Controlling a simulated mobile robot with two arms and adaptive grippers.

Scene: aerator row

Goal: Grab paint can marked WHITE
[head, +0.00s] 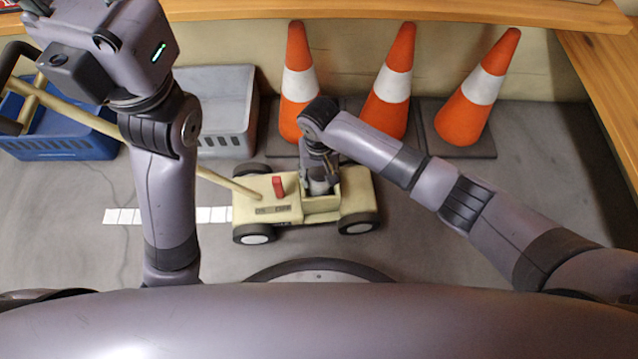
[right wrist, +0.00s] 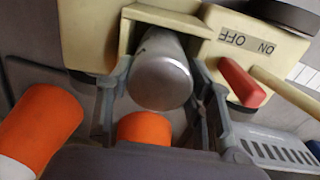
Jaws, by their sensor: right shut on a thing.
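A silver paint can (right wrist: 162,75) sits in the open bay of a cream-coloured wheeled machine (head: 270,208). A dark mark on its side is too small to read. In the right wrist view the two fingers of my right gripper (right wrist: 160,108) stand on either side of the can, shut on it. In the head view my right gripper (head: 319,178) reaches down into the bay and hides most of the can. My left arm rises at the left, but its gripper fingers do not show.
A red switch (head: 278,186) marked ON and OFF stands on the machine, beside a long handle. Three orange cones (head: 390,85) stand behind it. A grey crate (head: 228,105) and a blue crate (head: 60,145) are at the left. Floor is clear at the right.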

